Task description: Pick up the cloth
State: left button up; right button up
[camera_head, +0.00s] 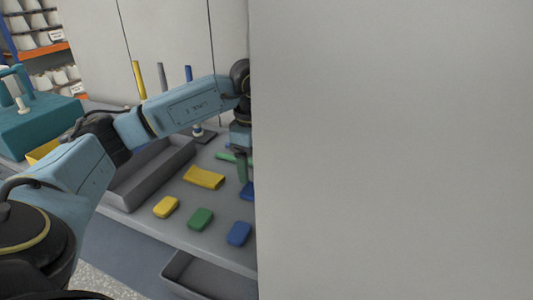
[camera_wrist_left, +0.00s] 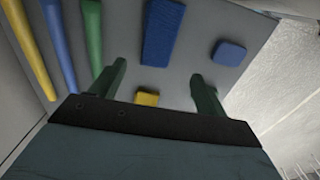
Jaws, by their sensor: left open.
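A yellow folded cloth-like piece (camera_head: 204,177) lies flat on the grey worktop in the head view. A flat blue piece (camera_head: 248,190) lies to its right, partly cut off by the pale panel. My left gripper (camera_head: 242,167) points down over the worktop beside these pieces, half hidden by the panel edge. In the wrist view its fingers (camera_wrist_left: 158,75) are spread apart with nothing held. A long textured blue piece (camera_wrist_left: 164,32) lies beyond the fingers, and a small yellow piece (camera_wrist_left: 147,98) shows between them. Which piece is the cloth is unclear. My right gripper is out of view.
A large pale panel (camera_head: 390,150) blocks the right half of the head view. Yellow (camera_head: 166,207), green (camera_head: 200,218) and blue (camera_head: 239,233) blocks lie along the front. A grey tray (camera_head: 150,178) stands left. Yellow, blue and green bars (camera_wrist_left: 93,35) show in the wrist view.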

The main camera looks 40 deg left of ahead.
pick_arm(q)
notch_tip(320, 180, down, 3)
jog(key=shift+w+f+b, duration=0.1)
jog(key=shift+f+b, duration=0.1)
jog(key=shift+b, duration=0.15)
jog(key=f, duration=0.2)
jog(key=f+b, duration=0.1)
jog(key=shift+w+d+f, duration=0.1)
jog(key=shift+d, duration=0.2)
jog(key=shift+f, duration=0.55)
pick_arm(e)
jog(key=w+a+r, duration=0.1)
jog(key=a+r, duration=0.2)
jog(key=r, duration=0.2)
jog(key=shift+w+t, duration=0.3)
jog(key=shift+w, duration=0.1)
pick_arm(q)
jog(key=shift+c, duration=0.3)
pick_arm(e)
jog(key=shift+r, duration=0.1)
pick_arm(q)
jog(key=shift+r, duration=0.1)
jog(key=c, duration=1)
